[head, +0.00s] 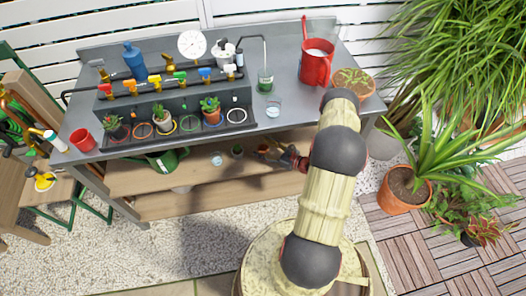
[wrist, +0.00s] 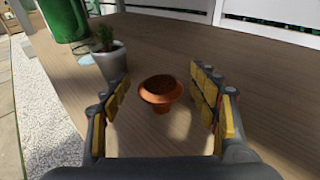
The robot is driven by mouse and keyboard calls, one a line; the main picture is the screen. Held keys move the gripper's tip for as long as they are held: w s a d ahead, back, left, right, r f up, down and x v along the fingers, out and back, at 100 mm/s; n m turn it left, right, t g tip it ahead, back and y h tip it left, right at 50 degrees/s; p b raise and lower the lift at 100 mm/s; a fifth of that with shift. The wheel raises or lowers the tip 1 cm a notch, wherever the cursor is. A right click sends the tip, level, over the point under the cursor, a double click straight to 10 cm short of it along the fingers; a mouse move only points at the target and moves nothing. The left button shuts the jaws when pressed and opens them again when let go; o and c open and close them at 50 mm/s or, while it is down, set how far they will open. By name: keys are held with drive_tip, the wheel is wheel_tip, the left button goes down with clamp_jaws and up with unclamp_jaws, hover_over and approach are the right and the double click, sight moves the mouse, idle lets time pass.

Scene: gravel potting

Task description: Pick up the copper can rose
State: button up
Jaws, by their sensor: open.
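The copper can rose (wrist: 162,88), a small orange-brown flared piece with a dark hollow top and a narrow stem below, stands upright on the wooden shelf in the wrist view. My gripper (wrist: 162,98) is open, with one yellow-padded finger to each side of the rose. The rose appears centred between the fingers and a little beyond them, with a gap on both sides. In the head view my gripper (head: 280,156) reaches in over the lower shelf under the grey bench, and I cannot make out the rose clearly there.
A small grey pot with a plant (wrist: 110,62) stands left of the rose, near the left finger. Behind it is a green can (wrist: 66,20). The grey bench top (head: 285,100) lies above the shelf. Shelf to the rose's right is clear.

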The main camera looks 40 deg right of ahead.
drive_tip(key=shift+w, duration=0.2)
drive_tip(key=shift+c, duration=1.1)
drive_tip(key=c, duration=1)
